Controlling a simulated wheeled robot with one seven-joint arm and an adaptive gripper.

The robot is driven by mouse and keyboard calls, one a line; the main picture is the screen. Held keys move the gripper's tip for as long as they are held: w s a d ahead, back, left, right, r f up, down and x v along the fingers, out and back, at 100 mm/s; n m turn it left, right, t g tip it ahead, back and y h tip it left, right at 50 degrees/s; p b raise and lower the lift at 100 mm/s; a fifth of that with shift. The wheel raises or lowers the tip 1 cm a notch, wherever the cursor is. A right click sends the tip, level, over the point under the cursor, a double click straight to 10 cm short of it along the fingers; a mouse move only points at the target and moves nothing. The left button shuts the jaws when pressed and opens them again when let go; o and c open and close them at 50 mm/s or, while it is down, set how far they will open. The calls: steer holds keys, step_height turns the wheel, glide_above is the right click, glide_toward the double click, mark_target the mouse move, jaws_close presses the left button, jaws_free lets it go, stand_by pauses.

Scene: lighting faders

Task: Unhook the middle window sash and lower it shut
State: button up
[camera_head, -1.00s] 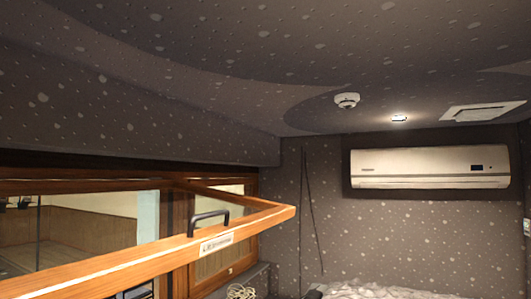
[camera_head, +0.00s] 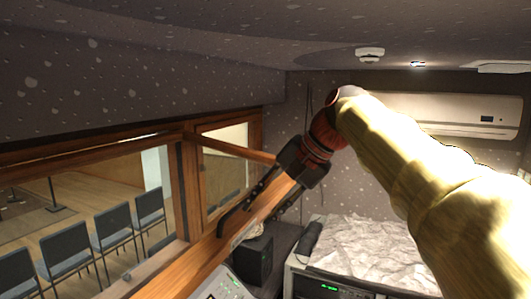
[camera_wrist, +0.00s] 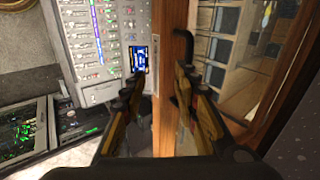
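The wooden window sash (camera_head: 188,264) stands swung out from the window wall at left, its rail slanting toward me. A black bar handle (camera_head: 225,221) is fixed to this rail. My gripper (camera_head: 264,207) reaches down from the right to the rail beside the handle. In the wrist view my gripper (camera_wrist: 164,72) is open, its fingers apart on either side of the sash rail (camera_wrist: 165,118). The handle (camera_wrist: 178,32) lies just beyond the right fingertip there. I cannot tell whether the fingers touch the wood. No hook can be made out.
A mixing console (camera_wrist: 92,45) with faders and a small screen lies beneath the sash. A rack unit (camera_head: 335,287) and a crumpled white cover (camera_head: 360,250) are at lower right. A black speaker (camera_head: 253,257) stands behind the rail. Several chairs (camera_head: 108,228) show through the glass.

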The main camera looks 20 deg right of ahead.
mark_target(238, 206)
step_height(238, 206, up, 6)
steer(key=w+d+p, duration=0.1)
steer(key=w+p, duration=0.1)
steer(key=shift+m+y, duration=0.3)
steer(key=shift+b+x, duration=2.85)
steer(key=shift+x, duration=3.15)
steer(key=shift+w+d, duration=0.1)
steer(key=shift+w, duration=0.05)
steer(key=shift+c, duration=1.1)
jaws_close()
steer(key=shift+r, duration=0.1)
